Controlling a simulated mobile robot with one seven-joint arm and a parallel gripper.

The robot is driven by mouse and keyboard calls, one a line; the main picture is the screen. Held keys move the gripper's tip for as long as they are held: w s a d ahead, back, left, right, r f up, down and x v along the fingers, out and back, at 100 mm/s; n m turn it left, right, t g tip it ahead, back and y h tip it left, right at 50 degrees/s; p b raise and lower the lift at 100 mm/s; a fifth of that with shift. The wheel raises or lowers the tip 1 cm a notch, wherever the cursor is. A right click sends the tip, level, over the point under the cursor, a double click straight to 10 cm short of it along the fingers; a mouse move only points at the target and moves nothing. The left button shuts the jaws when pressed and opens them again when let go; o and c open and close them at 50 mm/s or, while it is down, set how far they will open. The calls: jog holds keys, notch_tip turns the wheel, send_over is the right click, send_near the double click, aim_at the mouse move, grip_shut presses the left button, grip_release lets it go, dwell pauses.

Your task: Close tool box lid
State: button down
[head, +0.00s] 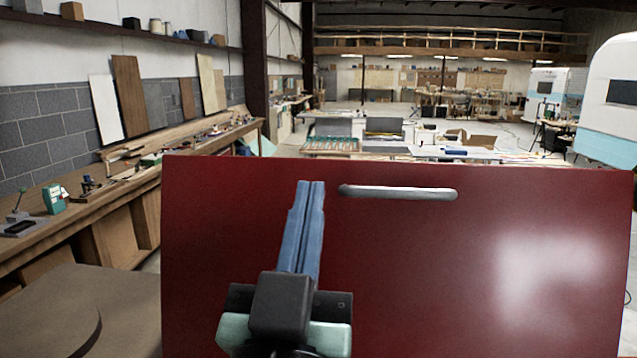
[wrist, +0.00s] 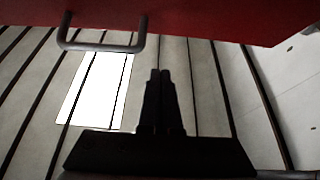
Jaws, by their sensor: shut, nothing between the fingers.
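The red tool box lid (head: 450,270) stands raised like a wide panel and fills the lower middle and right of the head view. A silver bar handle (head: 398,193) is fixed near its top edge. My gripper (head: 311,184) is shut and empty, its fingers pointing up in front of the lid, left of the handle. Whether the fingers touch the lid cannot be told. In the wrist view the red lid (wrist: 215,18) spans the top, with the handle (wrist: 100,47) left of my fingertips (wrist: 160,73). The tool box body is not visible.
A wooden workbench (head: 215,137) with tools runs along the left wall. A brown rounded surface (head: 50,305) is at the lower left. Tables (head: 375,150) and white-and-blue campers (head: 610,100) stand beyond the lid. The wrist view shows the ceiling with a bright panel (wrist: 97,88).

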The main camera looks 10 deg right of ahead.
aim_at(318, 176)
jog(key=p+x, duration=0.1)
jog(key=x, duration=0.1)
jog(key=f+x, duration=0.1)
jog(key=x, duration=0.1)
jog(key=p+x, duration=0.1)
jog(key=x, duration=0.1)
jog(key=shift+w+d+f+p, duration=0.1)
jog(key=shift+w+f+p, duration=0.05)
jog(key=shift+w+p, duration=0.15)
jog(key=shift+w+d+f, duration=0.2)
jog(key=shift+w+f, duration=0.2)
jog(key=shift+w, duration=0.35)
